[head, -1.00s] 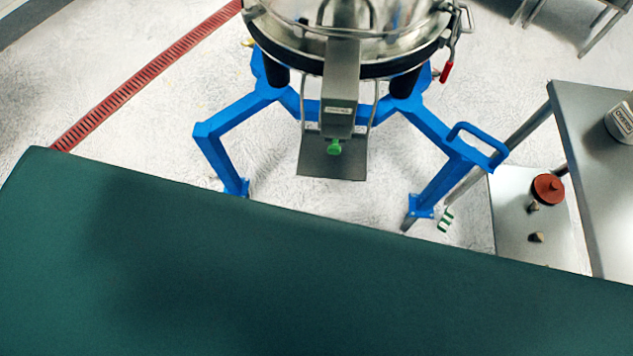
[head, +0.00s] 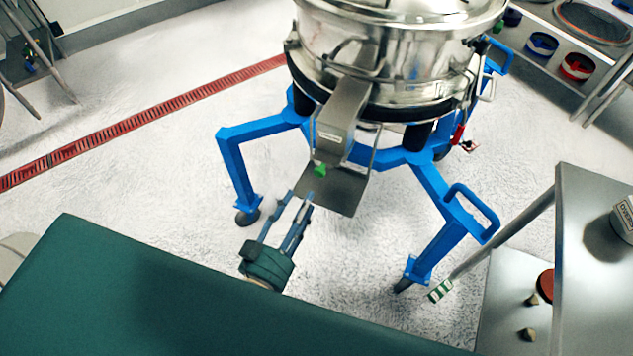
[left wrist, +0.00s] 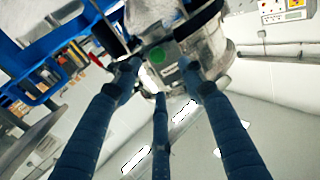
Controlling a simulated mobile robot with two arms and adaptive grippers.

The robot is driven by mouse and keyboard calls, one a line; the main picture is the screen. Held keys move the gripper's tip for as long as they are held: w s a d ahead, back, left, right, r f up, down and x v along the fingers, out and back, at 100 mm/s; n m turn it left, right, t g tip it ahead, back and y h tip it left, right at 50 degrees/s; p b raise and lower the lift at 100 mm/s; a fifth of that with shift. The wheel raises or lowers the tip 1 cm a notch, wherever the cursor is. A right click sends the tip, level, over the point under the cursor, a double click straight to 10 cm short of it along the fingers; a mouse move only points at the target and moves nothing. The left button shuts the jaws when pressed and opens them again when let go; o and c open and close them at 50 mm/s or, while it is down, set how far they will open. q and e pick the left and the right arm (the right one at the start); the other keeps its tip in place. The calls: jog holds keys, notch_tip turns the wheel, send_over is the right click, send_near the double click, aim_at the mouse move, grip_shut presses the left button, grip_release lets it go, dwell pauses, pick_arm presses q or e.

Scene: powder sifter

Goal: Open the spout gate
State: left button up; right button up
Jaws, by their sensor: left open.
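The steel spout (head: 343,108) slopes down from the sifter (head: 395,60). A small green knob (head: 320,170) shows at its lower end, beside a flat grey plate (head: 345,195). My left gripper (head: 297,197) is open, just short of the knob, with its fingers pointing up toward it. In the left wrist view the green knob (left wrist: 157,54) sits beyond and between the spread blue fingers, with nothing held. I cannot tell whether a fingertip touches the plate or spout. My right gripper is not in view.
A blue frame (head: 250,128) with legs and a side handle carries the sifter. A grey table (head: 600,260) stands at the right. A red floor drain (head: 150,115) runs behind on the left. My green body covers the lower left.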

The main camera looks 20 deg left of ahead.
aim_at(318, 174)
pick_arm(q)
jog(key=w, duration=0.3)
jog(key=shift+w+d+b, duration=0.25)
jog(key=shift+w+b, duration=0.15)
jog(key=w, duration=0.3)
jog(key=shift+w+d+b, duration=0.25)
jog(key=shift+b, duration=0.15)
jog(key=shift+w, duration=0.45)
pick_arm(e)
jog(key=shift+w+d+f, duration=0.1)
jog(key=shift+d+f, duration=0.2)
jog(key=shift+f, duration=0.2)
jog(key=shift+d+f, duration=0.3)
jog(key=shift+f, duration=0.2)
